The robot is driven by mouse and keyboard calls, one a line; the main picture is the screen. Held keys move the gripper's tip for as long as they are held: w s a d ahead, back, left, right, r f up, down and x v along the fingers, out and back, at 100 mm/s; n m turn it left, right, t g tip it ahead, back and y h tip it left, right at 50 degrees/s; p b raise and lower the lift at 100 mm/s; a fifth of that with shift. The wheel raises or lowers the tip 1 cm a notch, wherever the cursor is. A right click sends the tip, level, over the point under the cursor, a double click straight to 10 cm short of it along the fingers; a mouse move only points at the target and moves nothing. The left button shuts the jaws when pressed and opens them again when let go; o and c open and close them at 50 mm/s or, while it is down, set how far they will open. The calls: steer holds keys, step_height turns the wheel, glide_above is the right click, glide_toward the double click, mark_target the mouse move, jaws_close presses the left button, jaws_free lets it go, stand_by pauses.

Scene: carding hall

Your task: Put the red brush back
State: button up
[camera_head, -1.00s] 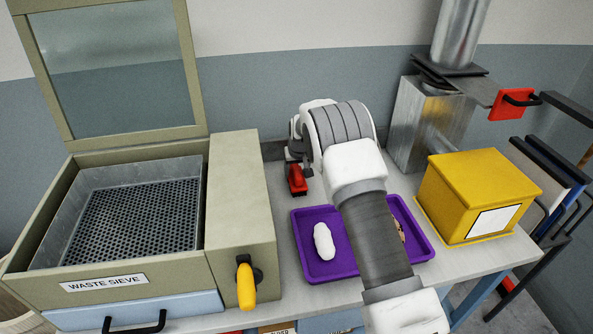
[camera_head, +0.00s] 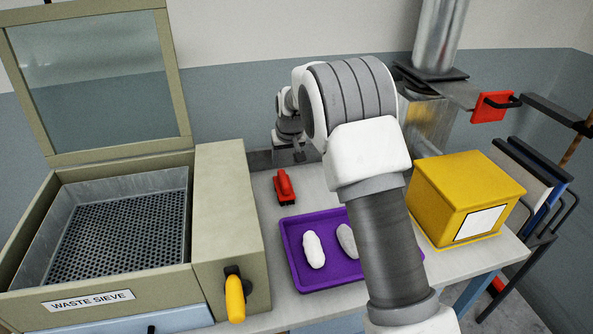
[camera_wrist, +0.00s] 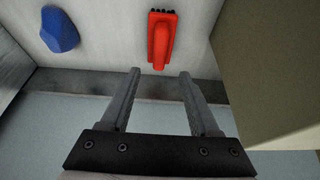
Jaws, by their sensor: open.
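The red brush (camera_head: 284,187) lies on the pale bench top, behind the purple tray and right of the waste sieve. It also shows in the wrist view (camera_wrist: 161,40), with dark bristles at one end. My gripper (camera_head: 299,155) is behind the brush, toward the wall, and apart from it. In the wrist view my gripper (camera_wrist: 160,73) has its two fingers spread with nothing between them, and the brush lies just beyond the tips, roughly in line with the gap.
The purple tray (camera_head: 296,273) holds white lumps; my arm covers its right part. A blue object (camera_wrist: 60,30) lies on the bench in the wrist view. The waste sieve box (camera_head: 222,200) borders the brush's left side. A yellow box (camera_head: 440,190) stands at right.

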steer(key=s+d+r+m, duration=0.1)
steer(key=s+d+r, duration=0.3)
steer(key=s+r, duration=0.5)
steer(key=s+d+r, duration=0.4)
steer(key=s+r, duration=0.5)
steer(key=s+d, duration=0.2)
steer(key=s, duration=1)
steer(key=s+d+m+t+h, duration=0.1)
steer(key=s+d, duration=0.2)
steer(key=s, duration=0.9)
steer(key=shift+s+d+f, duration=0.2)
steer(key=shift+d, duration=0.1)
